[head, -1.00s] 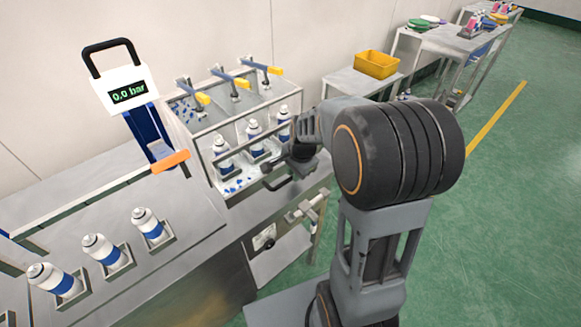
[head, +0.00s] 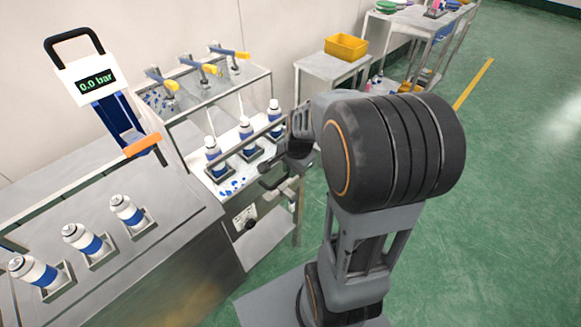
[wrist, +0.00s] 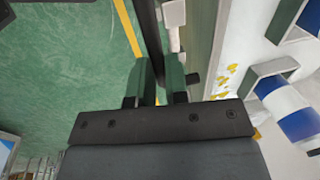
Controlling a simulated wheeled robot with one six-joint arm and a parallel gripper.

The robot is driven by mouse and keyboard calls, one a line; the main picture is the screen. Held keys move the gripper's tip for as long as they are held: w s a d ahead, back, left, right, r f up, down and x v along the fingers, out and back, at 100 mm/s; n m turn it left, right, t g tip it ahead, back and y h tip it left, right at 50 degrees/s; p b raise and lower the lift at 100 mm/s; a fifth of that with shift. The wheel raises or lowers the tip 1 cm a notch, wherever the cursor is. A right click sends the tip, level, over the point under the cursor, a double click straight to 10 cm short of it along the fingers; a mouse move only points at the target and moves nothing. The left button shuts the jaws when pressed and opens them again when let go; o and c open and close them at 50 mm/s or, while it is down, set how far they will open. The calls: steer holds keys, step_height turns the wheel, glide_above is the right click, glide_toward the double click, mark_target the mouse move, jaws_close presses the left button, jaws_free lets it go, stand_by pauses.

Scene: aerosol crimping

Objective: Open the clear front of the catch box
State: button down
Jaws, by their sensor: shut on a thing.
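The catch box (head: 172,122) is a metal-framed case on the bench in the head view. Several white-and-blue cans (head: 246,132) stand in holders inside it, with blue bits on its floor. Its clear front is hard to make out; a thin grey bar crosses in front of the cans. My gripper (head: 268,166) is at the front right of the box, low down. In the wrist view my gripper (wrist: 160,80) is shut on a dark bar-like handle (wrist: 150,28), which runs away between the fingers. How far the front stands open I cannot tell.
Yellow-handled clamps (head: 208,68) sit on top of the box. A gauge reading 0.0 bar (head: 96,84) stands left, beside an orange handle (head: 142,146). More cans (head: 82,238) stand on the left bench. A yellow bin (head: 346,46) is on a table behind. Green floor is free at right.

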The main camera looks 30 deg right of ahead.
steer(key=c, duration=1.1)
jaws_free()
steer(key=r, duration=0.4)
steer(key=s+r, duration=0.1)
steer(key=r, duration=0.4)
steer(key=s+d+r+p, duration=0.1)
steer(key=r, duration=0.3)
steer(key=shift+s+r, duration=0.25)
steer(key=shift+r, duration=0.05)
steer(key=s+a+n, duration=0.2)
steer(key=a+n, duration=0.1)
steer(key=n, duration=0.1)
steer(key=s+a+f+n+t+p, duration=0.1)
steer(key=s+a+n, duration=0.1)
steer(key=n, duration=0.3)
steer(key=s+a+f+n, duration=0.1)
steer(key=s+a+n, duration=0.1)
steer(key=a+n, duration=0.2)
steer(key=shift+s+a+n+t+h+p, duration=0.3)
steer(key=shift+s+n, duration=0.1)
steer(key=shift+n, duration=0.3)
